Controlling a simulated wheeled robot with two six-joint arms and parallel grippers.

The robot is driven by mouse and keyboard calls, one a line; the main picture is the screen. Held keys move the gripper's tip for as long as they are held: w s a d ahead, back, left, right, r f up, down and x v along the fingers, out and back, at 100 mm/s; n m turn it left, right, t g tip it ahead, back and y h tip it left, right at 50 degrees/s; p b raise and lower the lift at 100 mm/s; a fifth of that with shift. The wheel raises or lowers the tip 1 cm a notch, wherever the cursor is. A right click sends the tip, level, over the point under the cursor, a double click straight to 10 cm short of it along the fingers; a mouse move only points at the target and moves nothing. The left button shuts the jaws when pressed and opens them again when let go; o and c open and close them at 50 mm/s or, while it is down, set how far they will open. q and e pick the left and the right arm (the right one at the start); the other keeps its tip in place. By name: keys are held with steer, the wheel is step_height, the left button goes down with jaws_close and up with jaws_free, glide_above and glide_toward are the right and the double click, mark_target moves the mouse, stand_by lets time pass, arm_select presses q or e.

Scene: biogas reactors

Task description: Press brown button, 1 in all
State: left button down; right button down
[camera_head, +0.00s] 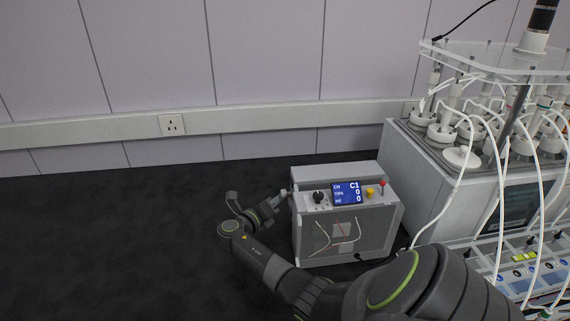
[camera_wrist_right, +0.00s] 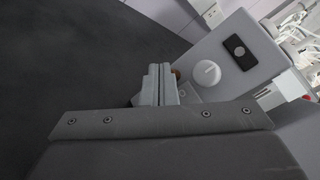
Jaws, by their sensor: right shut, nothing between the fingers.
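A grey instrument box (camera_head: 298,236) with a blue screen stands on the dark surface. In the right wrist view, a small brown button (camera_wrist_right: 176,73) shows on a panel of it, partly hidden behind my fingers. I cannot make the button out in the head view. My right gripper (camera_head: 284,194) is at the left side of the box, and its fingers are shut and empty. In the wrist view the fingertips (camera_wrist_right: 160,70) are right beside the button; I cannot tell whether they touch it. My left gripper is not in view.
Beside the button, the panel has a white round knob (camera_wrist_right: 207,73) and a black socket or switch (camera_wrist_right: 240,52). The box top carries a black knob (camera_head: 318,196), a yellow knob (camera_head: 370,192) and a red-tipped lever (camera_head: 382,186). Reactors with tubes (camera_head: 445,130) stand right; the left is clear.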

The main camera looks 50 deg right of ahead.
steer(key=shift+s+d+p, duration=0.3)
steer(key=shift+d+p, duration=0.1)
stand_by(0.3)
steer(key=shift+w+a, duration=0.1)
steer(key=shift+a, duration=0.05)
steer(key=shift+w+a, duration=0.65)
steer(key=shift+a, duration=0.15)
steer(key=shift+w, duration=0.1)
steer(key=shift+w+a+b, duration=0.35)
steer(key=shift+w+a, duration=0.45)
steer(key=shift+a, duration=0.2)
steer(key=shift+w+a+b, duration=0.3)
steer(key=shift+w+a, duration=0.45)
steer(key=shift+a, duration=0.2)
steer(key=shift+s+f, duration=0.1)
